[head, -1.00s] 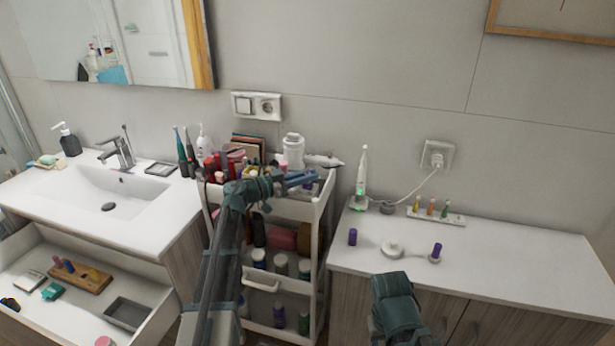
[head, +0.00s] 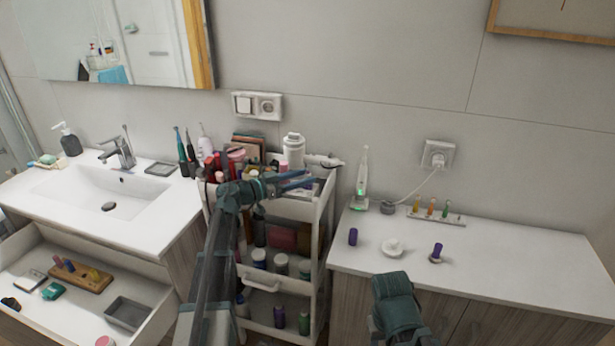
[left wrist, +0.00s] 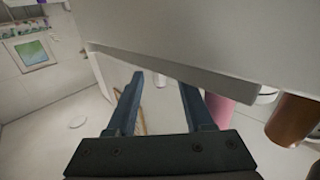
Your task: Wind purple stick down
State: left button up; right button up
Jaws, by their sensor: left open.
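A purple stick (head: 437,249) stands upright on a small round base on the right counter. A second purple cylinder (head: 353,237) stands upright further left on that counter; I cannot tell if it is a cap or another stick. My left gripper (head: 305,180) is over the top of the cart, left of and apart from both purple pieces. In the left wrist view it (left wrist: 160,88) is open, with nothing between its fingers. My right arm shows low in front of the right counter, but its fingers are not visible.
The cart (head: 322,205) is crowded with cosmetics. A white round dish (head: 392,248) lies between the purple pieces. Behind are an electric toothbrush (head: 361,180) and a rack of coloured items (head: 436,216). The counter's right side is clear. A drawer (head: 150,290) stands open at left.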

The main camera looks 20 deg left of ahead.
pick_arm(q)
jog(key=v, duration=1.1)
jog(key=shift+s+a, duration=0.25)
jog(key=shift+d, duration=0.1)
jog(key=s+d+n+t+y, duration=0.3)
jog(key=d+y, duration=0.1)
jog(key=shift+n+t+y, duration=0.6)
jog(key=shift+n+y, duration=0.2)
jog(key=shift+y, duration=0.1)
jog(key=x, duration=1.4)
jog(key=shift+s+d+f, duration=0.1)
jog(key=shift+d+f, duration=0.05)
jog(key=shift+f, duration=0.05)
grip_shut()
